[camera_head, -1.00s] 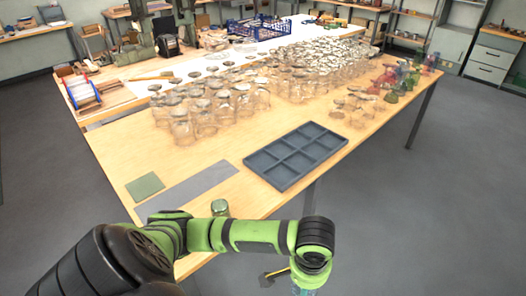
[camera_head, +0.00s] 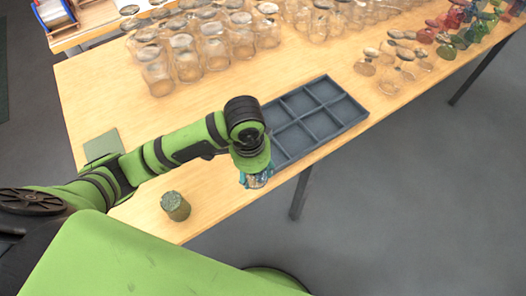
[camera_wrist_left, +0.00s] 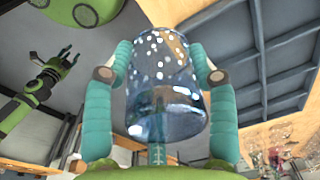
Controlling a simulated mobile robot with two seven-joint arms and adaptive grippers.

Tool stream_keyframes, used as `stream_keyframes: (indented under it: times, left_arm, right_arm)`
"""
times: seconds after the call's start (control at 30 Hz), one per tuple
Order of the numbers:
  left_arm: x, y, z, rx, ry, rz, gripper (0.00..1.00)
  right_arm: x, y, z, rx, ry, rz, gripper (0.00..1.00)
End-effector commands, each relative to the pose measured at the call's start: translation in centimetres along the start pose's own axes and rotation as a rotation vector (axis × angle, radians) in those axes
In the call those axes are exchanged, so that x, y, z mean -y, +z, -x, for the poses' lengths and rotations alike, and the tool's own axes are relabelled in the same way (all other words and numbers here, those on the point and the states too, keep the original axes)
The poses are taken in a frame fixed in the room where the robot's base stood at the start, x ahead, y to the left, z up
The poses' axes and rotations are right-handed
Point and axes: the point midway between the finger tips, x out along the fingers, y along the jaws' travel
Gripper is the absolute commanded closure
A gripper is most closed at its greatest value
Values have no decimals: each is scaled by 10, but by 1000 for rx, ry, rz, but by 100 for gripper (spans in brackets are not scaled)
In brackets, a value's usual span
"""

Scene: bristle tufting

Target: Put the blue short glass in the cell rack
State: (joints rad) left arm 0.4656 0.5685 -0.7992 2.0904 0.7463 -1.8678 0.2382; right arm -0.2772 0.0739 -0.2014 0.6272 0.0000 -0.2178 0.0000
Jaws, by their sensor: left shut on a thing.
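The blue short glass (camera_wrist_left: 165,85) is see-through blue with pale specks. My left gripper (camera_head: 257,180) is shut on it, with a teal finger on each side in the left wrist view. The fingers hide most of the glass in the head view. The dark grey cell rack (camera_head: 313,106) lies on the table, just right of the gripper, and shows at the upper right in the wrist view (camera_wrist_left: 279,62). The glass is beside the rack's near-left edge. My right gripper (camera_wrist_left: 52,68) shows at the left in the wrist view, with its fingers apart and nothing between them.
A green cylinder (camera_head: 175,206) stands near the table's front edge. A flat green square (camera_head: 101,144) lies at the left. Many clear glasses (camera_head: 186,58) stand behind. Smaller glasses (camera_head: 398,65) and coloured ones (camera_head: 452,30) stand at the right. Visible rack cells look empty.

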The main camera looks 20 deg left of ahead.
Motion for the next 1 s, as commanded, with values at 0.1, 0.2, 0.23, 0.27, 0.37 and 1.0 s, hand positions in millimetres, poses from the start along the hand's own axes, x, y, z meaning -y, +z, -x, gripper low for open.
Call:
stream_keyframes:
  times: [0.1, 0.2, 0.23, 0.27, 0.37, 1.0]
  left_arm:
    - [-10, -21, 5, -12, 24, -317, 74]
    - [-17, -34, 10, -23, 39, -556, 74]
    - [-19, -37, 11, -26, 42, -618, 74]
    - [-21, -40, 12, -28, 45, -675, 74]
    - [-26, -48, 15, -35, 52, -827, 74]
    - [65, -70, -41, -39, 58, -955, 74]
  right_arm:
    - [1, 6, -1, 10, -1, 0, 60]
    - [2, 14, -1, 22, -3, 0, 60]
    - [3, 18, -1, 27, -3, 0, 60]
    - [3, 21, -1, 32, -4, 0, 60]
    - [4, 32, -1, 49, -6, 0, 60]
    - [-3, 16, 12, 23, 4, 2, 60]
